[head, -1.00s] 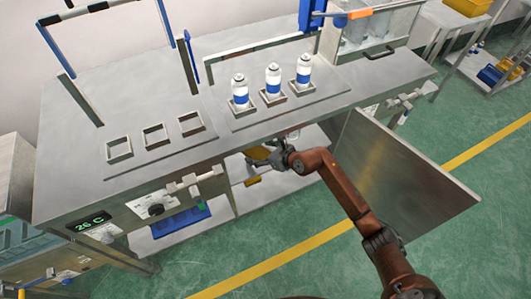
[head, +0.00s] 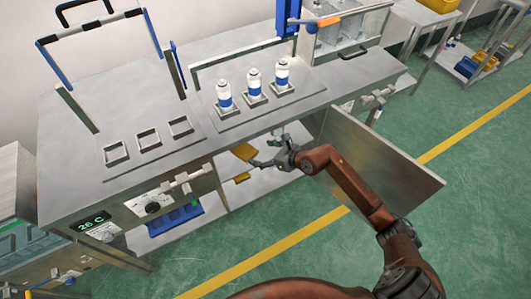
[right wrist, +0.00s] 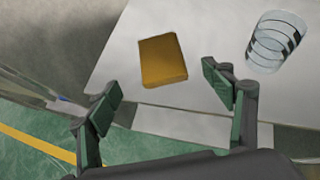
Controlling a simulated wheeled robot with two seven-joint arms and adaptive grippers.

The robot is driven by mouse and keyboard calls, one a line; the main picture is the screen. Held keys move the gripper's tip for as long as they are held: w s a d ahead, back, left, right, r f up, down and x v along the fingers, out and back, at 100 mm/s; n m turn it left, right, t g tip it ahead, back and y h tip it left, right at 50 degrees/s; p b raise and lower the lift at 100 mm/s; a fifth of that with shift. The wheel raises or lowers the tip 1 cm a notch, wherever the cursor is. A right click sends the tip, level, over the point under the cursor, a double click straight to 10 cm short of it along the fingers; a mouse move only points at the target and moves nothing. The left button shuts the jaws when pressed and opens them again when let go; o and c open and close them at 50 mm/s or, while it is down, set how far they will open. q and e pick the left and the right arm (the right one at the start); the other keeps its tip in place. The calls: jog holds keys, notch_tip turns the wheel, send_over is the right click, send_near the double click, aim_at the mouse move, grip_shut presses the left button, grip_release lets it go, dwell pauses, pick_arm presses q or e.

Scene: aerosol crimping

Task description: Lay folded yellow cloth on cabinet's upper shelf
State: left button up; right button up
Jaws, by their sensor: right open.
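A folded yellow cloth (head: 243,152) lies flat on the upper shelf inside the open cabinet (head: 330,98), under the worktop. It also shows as a flat yellow block in the right wrist view (right wrist: 163,60), lying on a pale shelf. My right gripper (head: 268,152) is at the cabinet opening, just right of the cloth. In the right wrist view its two fingers (right wrist: 160,95) are spread, with nothing between them, and the cloth lies beyond the tips. My left gripper is not in view.
A second yellow thing (head: 242,178) shows lower in the cabinet. A clear banded cup (right wrist: 275,42) stands right of the cloth. The open cabinet door (head: 385,165) is beside my right arm. Three white-and-blue cans (head: 254,82) stand on the worktop. A blue bin (head: 175,220) is lower left.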

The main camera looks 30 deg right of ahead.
jog(key=shift+s+d+r, duration=0.15)
jog(key=shift+s, duration=0.15)
